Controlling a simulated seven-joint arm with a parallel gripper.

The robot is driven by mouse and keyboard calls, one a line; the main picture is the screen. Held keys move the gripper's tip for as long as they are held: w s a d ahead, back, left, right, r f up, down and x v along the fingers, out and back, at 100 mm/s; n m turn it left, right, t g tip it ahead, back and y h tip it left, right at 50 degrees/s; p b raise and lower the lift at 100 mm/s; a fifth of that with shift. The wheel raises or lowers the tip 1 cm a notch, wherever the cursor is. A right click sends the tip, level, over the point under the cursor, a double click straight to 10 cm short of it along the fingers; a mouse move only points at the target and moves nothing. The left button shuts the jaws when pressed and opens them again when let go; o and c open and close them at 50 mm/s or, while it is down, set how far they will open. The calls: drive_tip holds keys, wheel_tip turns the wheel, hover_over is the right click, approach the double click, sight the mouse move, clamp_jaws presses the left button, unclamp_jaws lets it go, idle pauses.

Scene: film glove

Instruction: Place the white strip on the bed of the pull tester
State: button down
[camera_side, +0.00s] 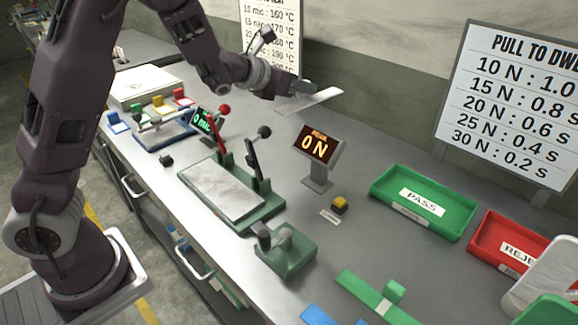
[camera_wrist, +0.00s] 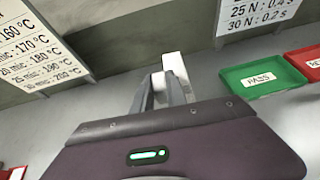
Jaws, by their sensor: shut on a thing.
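The white strip (camera_side: 316,100) is held in the air above the back part of the bench, well off its surface. In the wrist view the strip (camera_wrist: 176,68) shows between and beyond the fingers of my gripper (camera_wrist: 160,92). A green fixture with a long, pale, bare bed (camera_side: 222,190) stands mid-bench, with a red-knobbed and a black-knobbed lever at its back edge. A display reading 0 N (camera_side: 318,148) stands beside it. My gripper is behind and above this fixture, apart from it.
A green PASS tray (camera_side: 423,202) and a red REJECT tray (camera_side: 505,243) stand at the right. A small green clamp block (camera_side: 286,252) is in front of the bed. A wall and sign boards rise behind the bench.

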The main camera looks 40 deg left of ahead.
drive_tip(key=w+a+f+m+h, duration=0.3)
drive_tip(key=w+f, duration=0.1)
drive_tip(key=w, duration=0.2)
drive_tip(key=f+m+g+h, duration=0.1)
drive_tip(key=f+m+h, duration=0.1)
drive_tip(key=f, duration=0.1)
drive_tip(key=f+m+g+h, duration=0.2)
drive_tip(key=f, duration=0.1)
drive_tip(key=s+f+m+g+h, duration=0.1)
drive_tip(key=f+m+g+h, duration=0.1)
drive_tip(key=m, duration=0.1)
drive_tip(key=shift+s+f+h, duration=0.1)
drive_tip(key=shift+f+h, duration=0.3)
drive_tip(key=s+a+r+m+g, duration=0.1)
drive_tip(key=s+a+r, duration=0.1)
drive_tip(key=s+a, duration=0.15)
drive_tip(key=s+a+r+m+g+h, duration=0.1)
drive_tip(key=s+a+r, duration=0.1)
drive_tip(key=a, duration=0.3)
drive_tip(key=s+a+r+m+g, duration=0.1)
drive_tip(key=s+a, duration=0.2)
drive_tip(key=a, duration=0.2)
hover_over(307, 159)
wheel_tip(307, 159, down, 8)
drive_tip(key=shift+r, duration=0.25)
wheel_tip(307, 159, down, 4)
drive_tip(key=shift+f, duration=0.1)
drive_tip(key=c, duration=1.3)
unclamp_jaws()
drive_tip(key=shift+c, duration=0.2)
